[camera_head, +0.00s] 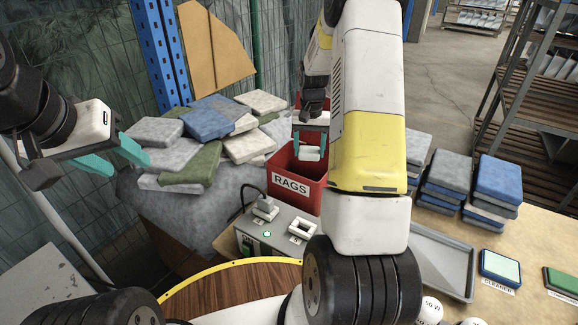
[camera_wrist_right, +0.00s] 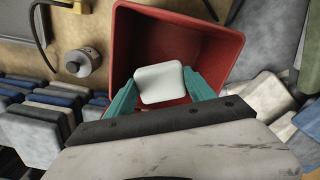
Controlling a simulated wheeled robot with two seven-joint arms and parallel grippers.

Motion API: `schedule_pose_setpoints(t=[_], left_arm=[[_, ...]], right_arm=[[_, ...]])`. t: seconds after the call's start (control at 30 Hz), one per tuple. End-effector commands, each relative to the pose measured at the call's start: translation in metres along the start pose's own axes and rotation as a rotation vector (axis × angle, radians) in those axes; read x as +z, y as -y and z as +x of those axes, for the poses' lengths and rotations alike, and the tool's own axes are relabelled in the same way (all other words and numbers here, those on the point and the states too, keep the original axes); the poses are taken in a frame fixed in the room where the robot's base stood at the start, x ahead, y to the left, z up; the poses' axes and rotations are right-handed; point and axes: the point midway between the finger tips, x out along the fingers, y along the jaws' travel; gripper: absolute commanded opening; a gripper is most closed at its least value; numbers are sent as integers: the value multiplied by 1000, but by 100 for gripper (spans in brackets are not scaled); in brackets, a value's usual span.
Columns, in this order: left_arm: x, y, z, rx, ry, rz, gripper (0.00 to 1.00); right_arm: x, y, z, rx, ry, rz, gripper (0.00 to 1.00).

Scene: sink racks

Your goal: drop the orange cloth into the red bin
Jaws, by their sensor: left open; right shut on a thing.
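The red bin (camera_head: 290,185), labelled RAGS, stands behind the grey box near the middle of the head view. It also shows in the right wrist view (camera_wrist_right: 215,45). My right gripper (camera_head: 310,143) is over the bin's opening, shut on a pale, rounded white pad (camera_wrist_right: 160,83). In the right wrist view the pad sits between the teal fingertips, with the bin's inside behind it. No orange cloth can be made out in either view; the held thing looks white. My left gripper (camera_head: 128,166) is open and empty at the left, in front of the cloth pile.
Folded grey, blue, green and cream cloths (camera_head: 205,140) are heaped left of the bin. A grey box with fittings (camera_head: 270,232) stands before it. Stacked cloths (camera_head: 450,180) and a grey tray (camera_head: 445,262) are on the right. My right arm hides part of the bin's surroundings.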

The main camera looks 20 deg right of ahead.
Motion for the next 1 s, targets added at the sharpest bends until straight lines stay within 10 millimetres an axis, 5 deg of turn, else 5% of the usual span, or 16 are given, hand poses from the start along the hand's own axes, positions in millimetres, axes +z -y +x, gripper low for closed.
schedule_pose_setpoints(t=[0.47, 0.5, 0.6, 1.0], left_arm=[[0, 0, 0, 0, 0, 0, 50], [0, 0, 0, 0, 0, 0, 50], [0, 0, 0, 0, 0, 0, 50], [0, 0, 0, 0, 0, 0, 50]], right_arm=[[0, 0, 12, 0, 0, 0, 25], [0, 0, 12, 0, 0, 0, 71], [0, 0, 12, 0, 0, 0, 88], [0, 0, 3, 0, -1, -1, 88]])
